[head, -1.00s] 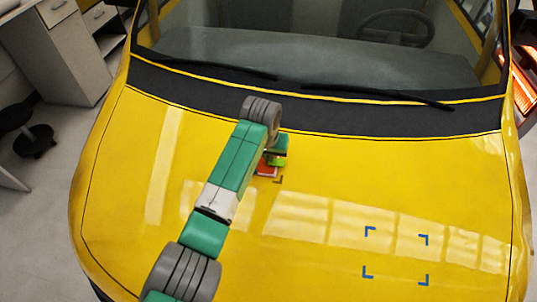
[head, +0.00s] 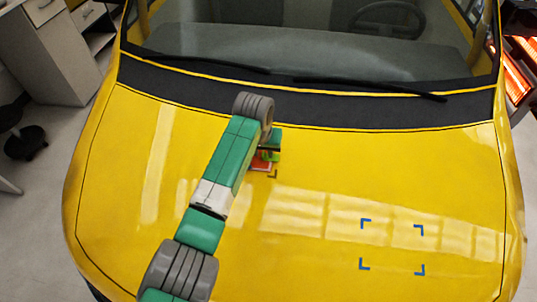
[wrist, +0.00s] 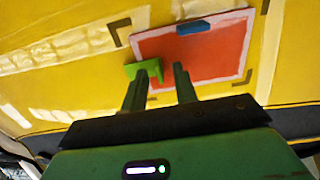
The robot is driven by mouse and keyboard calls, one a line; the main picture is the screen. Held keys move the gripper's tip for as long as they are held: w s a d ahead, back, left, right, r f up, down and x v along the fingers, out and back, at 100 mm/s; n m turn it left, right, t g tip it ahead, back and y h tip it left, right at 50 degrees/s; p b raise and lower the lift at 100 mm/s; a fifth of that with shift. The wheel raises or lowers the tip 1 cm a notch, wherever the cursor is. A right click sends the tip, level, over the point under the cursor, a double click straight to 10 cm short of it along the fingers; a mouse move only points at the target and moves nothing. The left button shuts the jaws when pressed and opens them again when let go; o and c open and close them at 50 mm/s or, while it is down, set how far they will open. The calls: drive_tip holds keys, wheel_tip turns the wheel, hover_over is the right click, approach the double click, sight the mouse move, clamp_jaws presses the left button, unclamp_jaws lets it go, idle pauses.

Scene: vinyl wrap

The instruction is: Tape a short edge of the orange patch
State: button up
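The orange patch (wrist: 203,55), red-orange with a pale border, lies on the yellow hood inside dark corner marks in the wrist view. In the head view the patch (head: 261,165) is mostly hidden by my arm. A blue tape piece (wrist: 194,27) sits on its far long edge. A bright green tape piece (wrist: 144,69) is at the patch's left short edge, against my left fingertip; whether it touches the patch is unclear. My gripper (wrist: 164,68) is over the patch's near left part, its fingers apart with a gap between them.
Blue corner marks (head: 392,246) outline an empty area on the hood at the right. The windshield and dark cowl with wipers (head: 360,85) lie behind the patch. The hood around the patch is clear. A glowing heater (head: 518,68) stands at the far right.

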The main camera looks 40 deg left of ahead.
drive_tip(key=shift+r, duration=0.1)
drive_tip(key=a+p+v, duration=0.1)
drive_tip(key=v, duration=0.6)
drive_tip(key=shift+d+r, duration=0.3)
drive_tip(key=shift+d, duration=0.2)
